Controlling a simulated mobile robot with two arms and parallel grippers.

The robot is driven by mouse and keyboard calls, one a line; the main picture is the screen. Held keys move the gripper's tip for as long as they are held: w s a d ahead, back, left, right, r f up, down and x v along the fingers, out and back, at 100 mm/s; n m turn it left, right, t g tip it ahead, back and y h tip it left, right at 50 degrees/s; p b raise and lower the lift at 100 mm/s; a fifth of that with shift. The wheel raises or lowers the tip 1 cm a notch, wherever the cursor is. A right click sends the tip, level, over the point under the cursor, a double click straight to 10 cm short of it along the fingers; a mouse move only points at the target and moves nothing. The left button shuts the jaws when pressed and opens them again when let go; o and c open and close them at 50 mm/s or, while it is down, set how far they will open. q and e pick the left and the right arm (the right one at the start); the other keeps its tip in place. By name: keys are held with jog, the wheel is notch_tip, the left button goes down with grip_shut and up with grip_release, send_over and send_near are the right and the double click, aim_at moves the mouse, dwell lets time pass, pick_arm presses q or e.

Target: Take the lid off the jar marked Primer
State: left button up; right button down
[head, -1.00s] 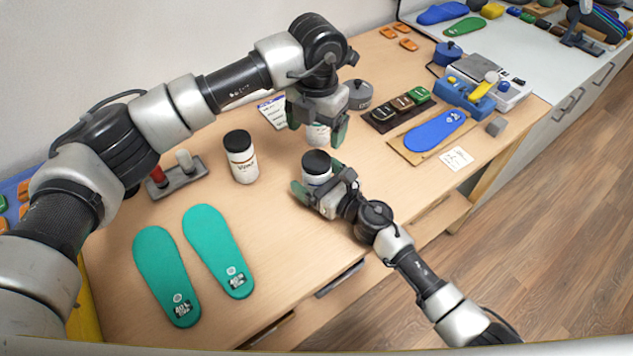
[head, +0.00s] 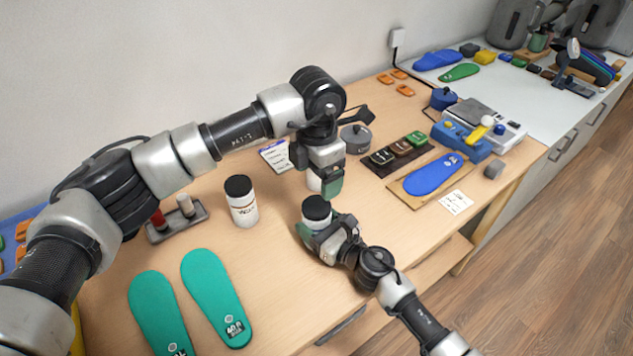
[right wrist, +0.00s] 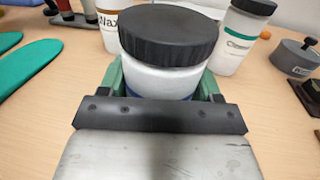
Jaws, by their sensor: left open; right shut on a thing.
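My right gripper (head: 322,236) is shut around a white jar (head: 318,228) with a black lid (head: 316,207) on it. In the right wrist view the jar (right wrist: 165,80) has a blue band low on its side and its lid (right wrist: 168,32) is on; no wording on it can be read. It stands upright between the green fingers. My left gripper (head: 316,178) is open, pointing down, just behind and above the held jar. A white jar (head: 313,182) shows partly beneath the left gripper, which hides its top.
A black-lidded Wax jar (head: 242,208) stands to the left. In the right wrist view a Cleaner jar (right wrist: 233,42) stands behind right. Two teal insoles (head: 217,295) lie front left; a tool holder (head: 178,222), grey round weight (head: 355,139) and blue insole (head: 433,175) are around.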

aim_at(317, 205)
pick_arm(q)
jog(key=m, duration=1.2)
jog(key=shift+m, duration=0.3)
jog(key=m, duration=1.8)
jog(key=shift+m, duration=0.4)
jog(key=shift+f, duration=4)
